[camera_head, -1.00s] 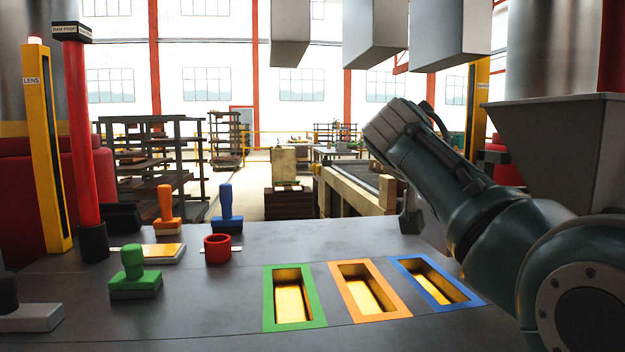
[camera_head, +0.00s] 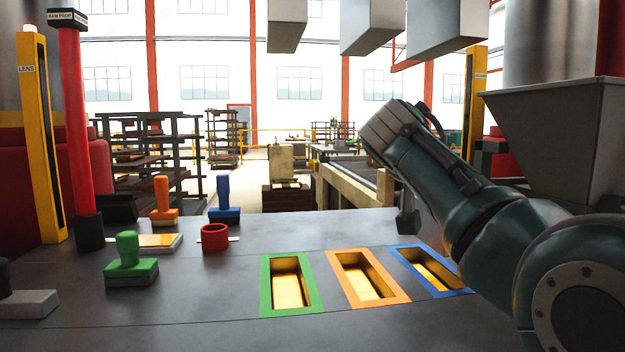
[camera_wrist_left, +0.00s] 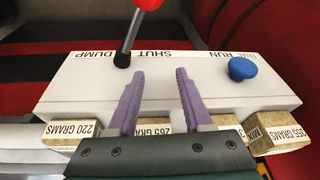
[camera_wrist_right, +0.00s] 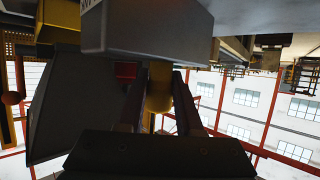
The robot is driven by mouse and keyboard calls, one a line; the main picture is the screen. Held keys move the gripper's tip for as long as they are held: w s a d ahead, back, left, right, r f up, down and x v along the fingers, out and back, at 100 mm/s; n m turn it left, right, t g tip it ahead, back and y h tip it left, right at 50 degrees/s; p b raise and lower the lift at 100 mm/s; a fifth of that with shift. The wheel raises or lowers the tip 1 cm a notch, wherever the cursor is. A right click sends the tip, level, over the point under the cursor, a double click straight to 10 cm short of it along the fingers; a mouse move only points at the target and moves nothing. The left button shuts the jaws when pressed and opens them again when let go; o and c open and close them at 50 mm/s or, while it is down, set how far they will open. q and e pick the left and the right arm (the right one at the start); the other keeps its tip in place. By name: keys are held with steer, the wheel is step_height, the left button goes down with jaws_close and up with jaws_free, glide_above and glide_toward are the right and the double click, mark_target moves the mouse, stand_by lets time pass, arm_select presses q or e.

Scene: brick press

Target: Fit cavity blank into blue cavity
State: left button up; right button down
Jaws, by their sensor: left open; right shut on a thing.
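The blue cavity (camera_head: 405,251) is a blue-framed recess with a golden inside at the right of the bench; its right end is hidden by my right arm. My left gripper (camera_wrist_left: 156,75) is open and empty above a pale control panel (camera_wrist_left: 80,95), outside the head view.
Orange (camera_head: 342,262) and green (camera_head: 266,290) cavities lie left of the blue one. Green (camera_head: 130,270), orange (camera_head: 162,200) and blue (camera_head: 225,200) handled pieces and a red ring (camera_head: 214,238) stand further left. A grey hopper (camera_head: 555,130) is at right. Blocks hang above.

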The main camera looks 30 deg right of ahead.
steer(key=shift+f+b, duration=0.45)
steer(key=shift+b, duration=0.05)
steer(key=shift+f+b, duration=0.8)
steer(key=shift+f, duration=0.1)
steer(key=shift+f+b, duration=0.9)
steer(key=shift+f, duration=0.1)
steer(key=shift+f+b, duration=1.3)
steer(key=shift+f, duration=0.15)
steer(key=c, duration=0.8)
jaws_free()
steer(key=o, duration=0.3)
steer(key=shift+f, duration=0.2)
step_height(320, 180, up, 19)
steer(key=p, duration=1.7)
steer(key=shift+r+p, duration=0.1)
steer(key=shift+p, duration=0.2)
